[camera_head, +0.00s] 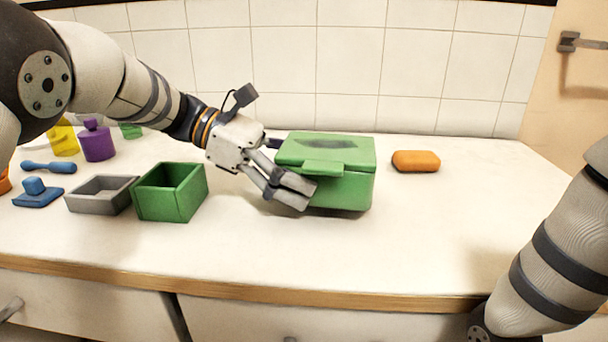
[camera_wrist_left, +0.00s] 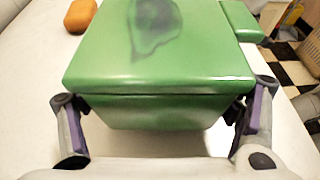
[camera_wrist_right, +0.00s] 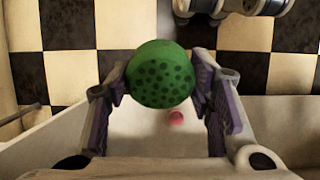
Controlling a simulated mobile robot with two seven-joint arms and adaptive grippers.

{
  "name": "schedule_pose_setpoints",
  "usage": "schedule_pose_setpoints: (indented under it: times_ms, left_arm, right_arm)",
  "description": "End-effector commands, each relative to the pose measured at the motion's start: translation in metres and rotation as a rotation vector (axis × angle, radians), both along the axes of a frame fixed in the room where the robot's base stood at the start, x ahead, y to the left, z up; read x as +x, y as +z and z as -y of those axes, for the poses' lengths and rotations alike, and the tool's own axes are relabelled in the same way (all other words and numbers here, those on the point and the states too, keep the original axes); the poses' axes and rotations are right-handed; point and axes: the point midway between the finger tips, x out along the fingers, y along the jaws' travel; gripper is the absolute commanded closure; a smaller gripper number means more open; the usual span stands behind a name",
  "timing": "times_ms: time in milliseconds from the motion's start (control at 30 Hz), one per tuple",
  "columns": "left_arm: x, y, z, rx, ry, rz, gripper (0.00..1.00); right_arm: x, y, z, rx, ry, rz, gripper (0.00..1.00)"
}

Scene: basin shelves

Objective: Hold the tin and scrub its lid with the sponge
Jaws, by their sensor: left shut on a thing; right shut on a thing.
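The green tin (camera_head: 345,190) stands on the counter with its lid (camera_head: 300,150) down. A dark smudge marks the lid top, also seen in the left wrist view (camera_wrist_left: 155,25). My left gripper (camera_head: 287,168) is shut on the tin from its left side, one finger on the front and one behind. A round green sponge (camera_wrist_right: 160,75) with dark pits shows in the right wrist view. My right gripper (camera_wrist_right: 163,90) is shut on it, over the floor side. In the head view only part of my right arm shows; its gripper and the sponge are out of frame.
An orange rounded block (camera_head: 416,161) lies right of the tin. An open green box (camera_head: 172,195), a grey tray (camera_head: 100,196), blue items (camera_head: 38,192) and a purple pot (camera_head: 97,143) stand at left. The counter front right is clear. A tiled wall (camera_head: 350,60) stands behind.

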Motion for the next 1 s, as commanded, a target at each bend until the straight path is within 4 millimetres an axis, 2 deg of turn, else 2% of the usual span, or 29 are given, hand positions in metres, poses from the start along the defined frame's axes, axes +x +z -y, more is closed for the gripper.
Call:
schedule_pose_setpoints:
  times_ms: [33, 100, 467, 1000]
  left_arm:
    - [0.003, -0.007, 0.0, -0.001, 0.001, -0.004, 0.49]
    - [0.004, -0.007, 0.0, -0.001, 0.0, -0.003, 0.49]
    - [0.005, -0.005, 0.0, -0.001, -0.001, 0.0, 0.49]
    - [0.013, -0.016, 0.0, -0.001, 0.0, -0.002, 0.49]
  right_arm:
    - [0.004, -0.008, 0.001, -0.002, -0.006, 0.0, 0.74]
    - [0.004, -0.01, 0.001, -0.002, -0.006, -0.002, 0.74]
    - [0.004, -0.009, 0.001, -0.003, -0.007, -0.001, 0.74]
    - [0.002, -0.022, 0.001, -0.002, -0.007, -0.015, 0.74]
